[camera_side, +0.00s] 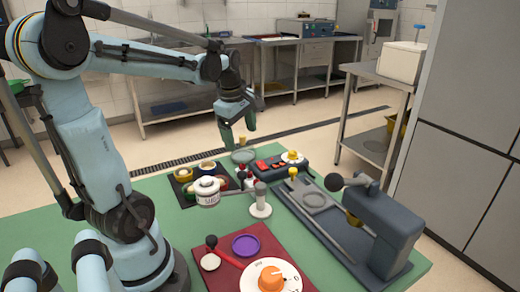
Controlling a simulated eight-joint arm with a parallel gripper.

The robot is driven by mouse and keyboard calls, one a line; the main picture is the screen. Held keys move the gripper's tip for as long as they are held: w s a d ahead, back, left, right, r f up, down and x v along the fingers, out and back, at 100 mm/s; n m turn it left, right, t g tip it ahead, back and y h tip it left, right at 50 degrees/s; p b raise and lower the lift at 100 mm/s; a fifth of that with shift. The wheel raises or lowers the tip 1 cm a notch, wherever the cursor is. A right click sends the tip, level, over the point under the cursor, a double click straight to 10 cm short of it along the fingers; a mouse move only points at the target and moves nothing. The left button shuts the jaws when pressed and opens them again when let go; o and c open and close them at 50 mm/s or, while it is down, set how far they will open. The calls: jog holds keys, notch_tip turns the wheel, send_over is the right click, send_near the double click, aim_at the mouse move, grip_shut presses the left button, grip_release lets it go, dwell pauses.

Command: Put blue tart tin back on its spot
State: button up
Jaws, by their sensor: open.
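I see no plainly blue tin on the green table. A purple-blue round shallow dish (246,245) lies on the dark red mat (215,275) at the front, and it may be the blue tart tin. My gripper (239,140) is open at the far edge of the table, pointing down with its dark green fingers apart. A grey round disc (243,157) lies just below the fingertips. I cannot tell whether the fingers touch it. The tin's spot is not clearly identifiable.
A white pot (206,191) and dark tray of small bowls (184,174) stand left of centre. A dark machine (385,228) fills the right. An orange-knobbed dial (270,278) is at the front. The left green surface looks clear.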

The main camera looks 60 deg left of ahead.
jog(key=d+m, duration=0.3)
jog(key=d+m+t, duration=0.1)
jog(key=d+m, duration=0.3)
jog(key=d+m+t, duration=0.1)
jog(key=d+m, duration=0.3)
jog(key=shift+w, duration=0.3)
jog(key=s+d+f+m+t+h, duration=0.1)
jog(key=d+m+t, duration=0.2)
jog(key=d+m, duration=0.6)
jog(key=shift+s+f+m, duration=0.4)
jog(key=shift+m, duration=1)
